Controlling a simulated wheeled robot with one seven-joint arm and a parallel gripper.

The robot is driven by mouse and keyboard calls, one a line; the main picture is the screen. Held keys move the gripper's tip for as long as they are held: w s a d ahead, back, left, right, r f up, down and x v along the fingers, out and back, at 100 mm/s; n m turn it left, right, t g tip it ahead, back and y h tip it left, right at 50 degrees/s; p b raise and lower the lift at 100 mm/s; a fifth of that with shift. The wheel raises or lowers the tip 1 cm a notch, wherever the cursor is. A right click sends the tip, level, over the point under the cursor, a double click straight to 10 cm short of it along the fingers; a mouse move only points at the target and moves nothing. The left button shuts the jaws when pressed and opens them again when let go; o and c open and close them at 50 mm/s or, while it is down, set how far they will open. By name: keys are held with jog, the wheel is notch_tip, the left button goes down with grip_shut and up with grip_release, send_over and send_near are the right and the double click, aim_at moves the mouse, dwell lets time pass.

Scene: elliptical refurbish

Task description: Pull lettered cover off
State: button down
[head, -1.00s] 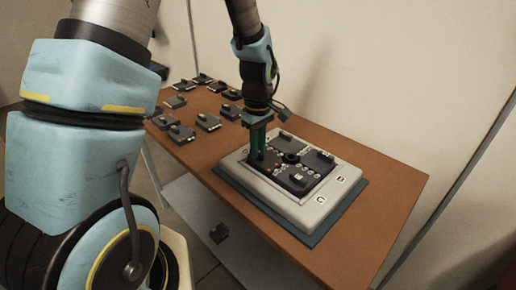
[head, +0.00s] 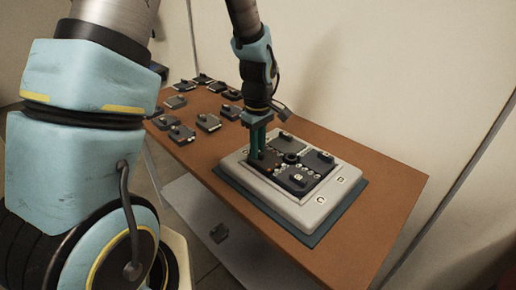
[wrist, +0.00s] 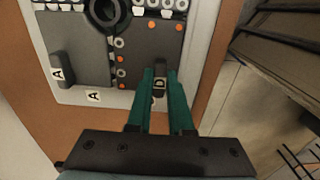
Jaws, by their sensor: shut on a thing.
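My gripper (wrist: 159,76) has its two teal fingers shut on a small dark handle marked with a light D (wrist: 159,88). In the head view my gripper (head: 258,146) points down at the left corner of the dark panel set in a pale grey case (head: 296,213). A dark cover with an A on its handle (wrist: 58,76) lies flat to the left in the wrist view. I cannot tell whether the held cover is raised.
The case lies on a dark blue-green mat (head: 312,240) on a brown table (head: 372,232). Several dark handled blocks (head: 182,133) stand at the table's far left. Bare table surrounds the mat.

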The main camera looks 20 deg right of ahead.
notch_tip(320, 180, up, 17)
jog(key=p, duration=1)
dwell(0.7)
jog(key=shift+f, duration=0.1)
